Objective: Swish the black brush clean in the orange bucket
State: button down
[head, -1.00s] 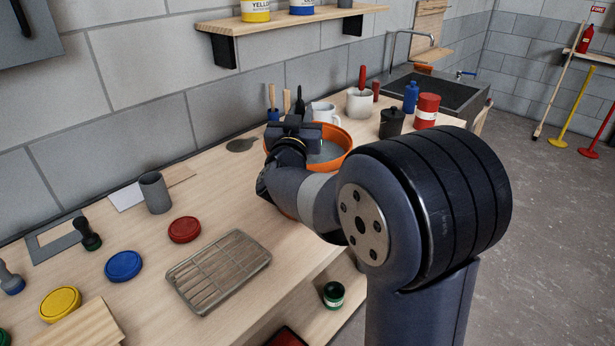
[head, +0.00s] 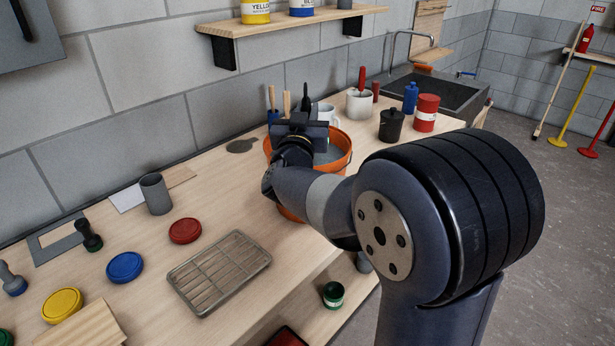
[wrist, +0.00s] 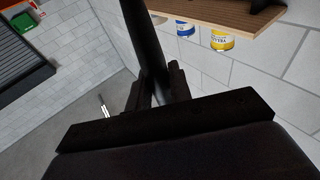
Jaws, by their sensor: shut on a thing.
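The orange bucket (head: 346,163) stands on the bench and holds grey liquid (head: 327,154). My gripper (head: 304,130) is over the left part of the bucket, close above its rim. It is shut on the black brush (head: 305,96), whose dark handle sticks up above the jaws. In the wrist view the handle (wrist: 143,35) runs up between my two fingers (wrist: 160,88). The bristle end is hidden behind my gripper and wrist, so I cannot tell whether it touches the liquid.
Behind the bucket are a white mug (head: 326,112) and wooden-handled tools (head: 287,102). A white pot (head: 359,104), a black lidded pot (head: 391,125) and a red can (head: 425,113) stand to the right. A wire rack (head: 220,272) lies in front on the left. A shelf (head: 290,22) hangs above.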

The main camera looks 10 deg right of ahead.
aim_at(305, 85)
jog(key=shift+s+a+r+p, duration=0.1)
jog(key=shift+s+r+p, duration=0.15)
jog(key=shift+r+p, duration=0.9)
jog(key=shift+s+a+r+p, duration=0.2)
jog(key=shift+r+p, duration=0.7)
jog(key=shift+r, duration=0.6)
jog(key=shift+s+a+r+p, duration=0.1)
jog(key=shift+s+r+p, duration=0.15)
jog(key=shift+r+p, duration=0.9)
jog(key=shift+r, duration=0.25)
